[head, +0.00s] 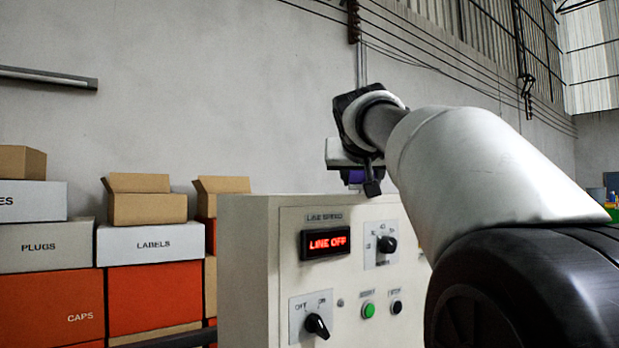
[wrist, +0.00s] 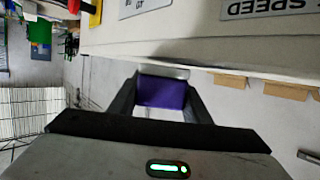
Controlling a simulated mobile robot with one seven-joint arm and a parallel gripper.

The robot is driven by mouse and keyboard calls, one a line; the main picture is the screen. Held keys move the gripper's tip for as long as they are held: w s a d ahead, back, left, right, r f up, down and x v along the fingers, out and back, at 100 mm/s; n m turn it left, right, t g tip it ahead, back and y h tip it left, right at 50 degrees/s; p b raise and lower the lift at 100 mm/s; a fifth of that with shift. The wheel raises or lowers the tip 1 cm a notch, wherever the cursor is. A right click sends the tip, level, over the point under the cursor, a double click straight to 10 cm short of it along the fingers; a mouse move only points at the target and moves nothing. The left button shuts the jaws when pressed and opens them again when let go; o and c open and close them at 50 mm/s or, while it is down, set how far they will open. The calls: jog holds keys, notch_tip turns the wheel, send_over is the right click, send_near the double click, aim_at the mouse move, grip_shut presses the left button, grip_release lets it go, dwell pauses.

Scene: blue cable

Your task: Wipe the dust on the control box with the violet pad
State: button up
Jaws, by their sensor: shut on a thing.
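The pale control box (head: 247,240) stands upright in the middle of the head view, with a lit "LINE OFF" display (head: 325,242). Its pale top edge also shows across the upper part of the wrist view (wrist: 205,48). My gripper (head: 357,182) is shut on the violet pad (head: 353,175), above the level of the box's top. In the wrist view the pad (wrist: 162,92) sits between both fingers, near the box's edge. I cannot tell whether the pad touches the box. No dust can be made out on the parts I see.
The box's front carries a dial (head: 387,244), a rotary switch (head: 317,326), a green button (head: 368,309) and a black button (head: 396,307). Orange and white crates (head: 150,245) with open cartons (head: 146,205) stack at left. The air above the box's left part is clear.

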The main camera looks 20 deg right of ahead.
jog(key=shift+f+b, duration=0.45)
jog(key=shift+f, duration=0.05)
jog(key=shift+w, duration=0.1)
